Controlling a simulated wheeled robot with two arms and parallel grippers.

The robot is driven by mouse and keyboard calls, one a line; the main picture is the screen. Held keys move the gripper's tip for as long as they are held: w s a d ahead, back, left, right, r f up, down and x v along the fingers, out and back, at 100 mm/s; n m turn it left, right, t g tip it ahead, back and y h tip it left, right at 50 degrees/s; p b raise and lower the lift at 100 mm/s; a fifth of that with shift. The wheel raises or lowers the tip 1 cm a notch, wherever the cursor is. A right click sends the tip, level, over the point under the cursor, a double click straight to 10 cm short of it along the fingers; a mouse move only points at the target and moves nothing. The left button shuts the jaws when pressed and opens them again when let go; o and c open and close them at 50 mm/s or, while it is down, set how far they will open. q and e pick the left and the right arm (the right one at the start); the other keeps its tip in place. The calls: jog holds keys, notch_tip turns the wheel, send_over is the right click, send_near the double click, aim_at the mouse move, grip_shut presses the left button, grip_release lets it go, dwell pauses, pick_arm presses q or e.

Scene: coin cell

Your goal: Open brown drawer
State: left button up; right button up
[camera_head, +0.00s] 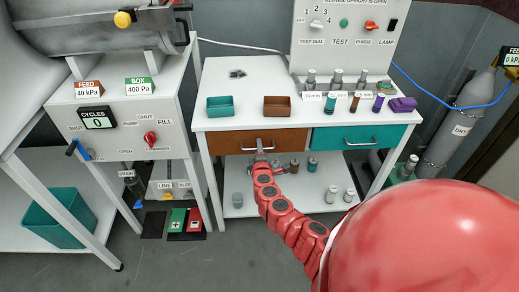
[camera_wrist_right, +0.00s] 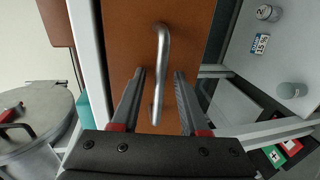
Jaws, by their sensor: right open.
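The brown drawer (camera_head: 235,142) is in the white bench, left of a teal drawer (camera_head: 357,137), and looks shut. Its silver bar handle (camera_head: 258,148) is partly hidden by my right gripper (camera_head: 261,158). In the right wrist view the brown drawer front (camera_wrist_right: 190,25) fills the middle, and the handle (camera_wrist_right: 161,70) runs between the two fingers of my right gripper (camera_wrist_right: 158,75). The fingers are apart, one on each side of the handle, with gaps showing. I cannot tell how deep the handle sits between them. My left gripper is out of view.
A teal tray (camera_head: 220,106) and a brown tray (camera_head: 277,106) stand on the benchtop. Several vials stand at the right, beside a purple block (camera_head: 403,104). The lower shelf (camera_head: 240,196) holds several small containers. A white cabinet with gauges stands at the left.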

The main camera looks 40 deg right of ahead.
jog(key=shift+c, duration=0.2)
grip_shut()
dwell(1.1)
